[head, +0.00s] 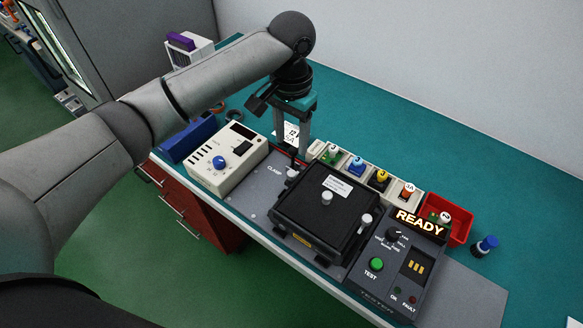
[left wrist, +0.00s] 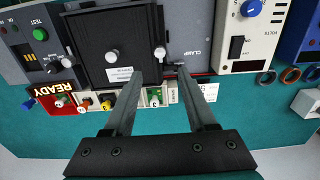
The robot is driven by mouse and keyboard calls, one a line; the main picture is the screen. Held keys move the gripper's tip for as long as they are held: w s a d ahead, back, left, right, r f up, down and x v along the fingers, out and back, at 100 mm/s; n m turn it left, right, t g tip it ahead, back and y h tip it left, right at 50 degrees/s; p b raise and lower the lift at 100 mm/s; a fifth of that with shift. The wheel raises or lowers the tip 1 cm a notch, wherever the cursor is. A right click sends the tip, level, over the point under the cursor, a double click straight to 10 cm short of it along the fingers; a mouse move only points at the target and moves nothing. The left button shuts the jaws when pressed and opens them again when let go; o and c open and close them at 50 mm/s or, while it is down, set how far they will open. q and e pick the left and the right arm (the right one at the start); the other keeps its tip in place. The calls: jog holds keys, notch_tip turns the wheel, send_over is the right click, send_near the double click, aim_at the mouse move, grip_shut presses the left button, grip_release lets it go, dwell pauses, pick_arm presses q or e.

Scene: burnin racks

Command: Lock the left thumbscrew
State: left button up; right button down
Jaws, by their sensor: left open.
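The black fixture box (head: 318,230) lies on a grey plate, with a pale knob (head: 327,198) on its lid. The left thumbscrew (head: 292,174), a small pale-topped screw, stands at the box's left side, by the printed word CLAMP. It also shows in the left wrist view (left wrist: 160,53), just beyond my fingertips. A matching right thumbscrew (head: 366,219) stands at the box's right side. My left gripper (head: 292,143) points down behind the left thumbscrew, its fingers apart and empty. In the left wrist view the gripper (left wrist: 158,76) shows the thumbscrew between its finger lines. My right gripper is not visible.
A cream power supply (head: 228,160) stands left of the plate. A test unit (head: 395,265) reading READY stands right. Colored connectors in pale holders (head: 357,166) line the back, beside a red bin (head: 461,229). A blue-capped part (head: 485,245) stands far right. The bench behind is mostly clear.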

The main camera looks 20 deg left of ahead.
aim_at(291, 173)
pick_arm(q)
notch_tip(291, 173, down, 11)
jog(key=shift+r+b, duration=0.15)
jog(key=shift+b, duration=0.3)
grip_shut()
dwell(0.4)
